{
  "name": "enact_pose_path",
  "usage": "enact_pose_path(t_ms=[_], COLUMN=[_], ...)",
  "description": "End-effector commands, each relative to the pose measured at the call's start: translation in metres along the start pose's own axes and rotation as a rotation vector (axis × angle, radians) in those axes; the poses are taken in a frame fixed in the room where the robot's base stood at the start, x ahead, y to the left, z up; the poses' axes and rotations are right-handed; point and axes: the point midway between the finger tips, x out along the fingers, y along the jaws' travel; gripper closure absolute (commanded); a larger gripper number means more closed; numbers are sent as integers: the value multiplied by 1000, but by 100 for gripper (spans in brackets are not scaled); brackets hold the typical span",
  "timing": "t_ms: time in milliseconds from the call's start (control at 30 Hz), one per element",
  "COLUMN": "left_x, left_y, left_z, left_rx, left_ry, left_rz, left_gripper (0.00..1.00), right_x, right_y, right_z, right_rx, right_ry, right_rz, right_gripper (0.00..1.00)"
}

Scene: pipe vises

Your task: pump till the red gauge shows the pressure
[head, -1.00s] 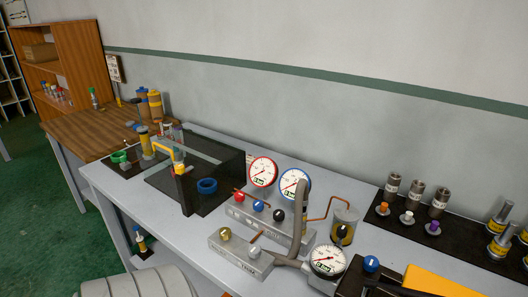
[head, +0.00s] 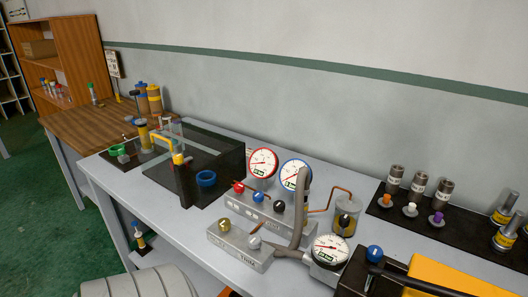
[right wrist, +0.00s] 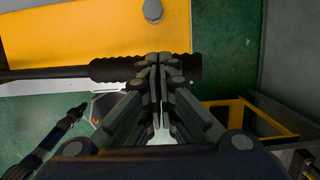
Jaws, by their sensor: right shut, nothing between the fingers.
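The red-rimmed gauge (head: 263,163) stands on the grey valve block at mid-table. Its needle is too small to read surely. The pump body (head: 350,280) is dark, with a blue knob (head: 375,253), at the bottom right of the head view. Its black lever (head: 400,281) runs to the lower right, cut off by the frame. In the right wrist view the lever's ribbed black grip (right wrist: 112,68) lies across the fingertips. My right gripper (right wrist: 160,62) is shut and empty at the grip; whether it touches is unclear. My left gripper is not in view.
A blue-rimmed gauge (head: 295,174) and a black-rimmed gauge (head: 330,250) stand near the red one. A grey hose (head: 300,210) arches between them. A yellow plate (head: 440,278) lies at bottom right. Metal cylinders stand on a black tray (head: 410,228) behind.

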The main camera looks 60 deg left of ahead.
Motion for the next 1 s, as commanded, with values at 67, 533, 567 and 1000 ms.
enact_pose_path(t_ms=[67,533,567,1000], left_x=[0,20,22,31], left_y=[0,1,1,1], left_z=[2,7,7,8], left_rx=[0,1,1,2], left_ry=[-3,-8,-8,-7], left_rz=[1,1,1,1], left_gripper=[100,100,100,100], right_x=[0,29,32,46], right_y=[0,-5,-6,-10], right_z=[0,-7,-8,-11], right_rx=[0,1,1,0], right_ry=[1,3,3,1], right_rz=[0,1,1,0], right_gripper=[100,100,100,100])
